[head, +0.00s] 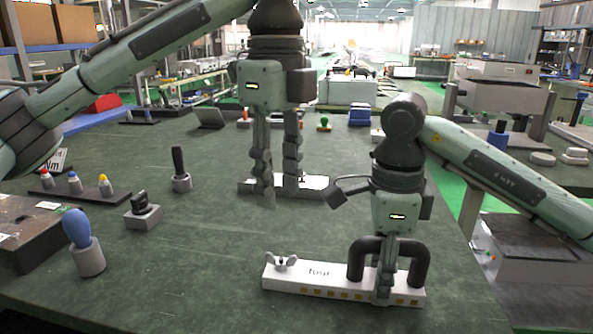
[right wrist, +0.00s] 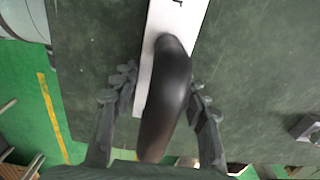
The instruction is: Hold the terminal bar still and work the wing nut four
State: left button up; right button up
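The white terminal bar (head: 330,287) lies on the near part of the bench. A grey wing nut (head: 282,263) sits on its left end. A dark arched handle (head: 417,262) rises from its right half. My right gripper (head: 384,295) points down at the handle. In the right wrist view its open fingers (right wrist: 165,90) straddle the handle (right wrist: 165,100), with a visible gap on the left; contact on the right is unclear. My left gripper (head: 279,194) is open and empty, pointing down at a second white bar farther back, well away from the wing nut.
The second white bar (head: 318,184) is partly hidden by the left fingers. A blue-topped tool (head: 80,235), a small block with a dark knob (head: 143,212) and a black-handled post (head: 180,172) stand at left. The bench between the two bars is clear.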

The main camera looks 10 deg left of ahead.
jog(key=o, duration=0.4)
notch_tip(320, 180, up, 12)
dwell(0.5)
jog(key=shift+f, duration=0.1)
notch_tip(320, 180, down, 12)
jog(key=shift+r, duration=0.2)
pick_arm(q)
send_over(281, 261)
notch_tip(281, 261, down, 6)
jog(key=shift+f, duration=0.25)
pick_arm(e)
jog(key=shift+f, duration=0.1)
pick_arm(q)
jog(key=shift+f, duration=0.45)
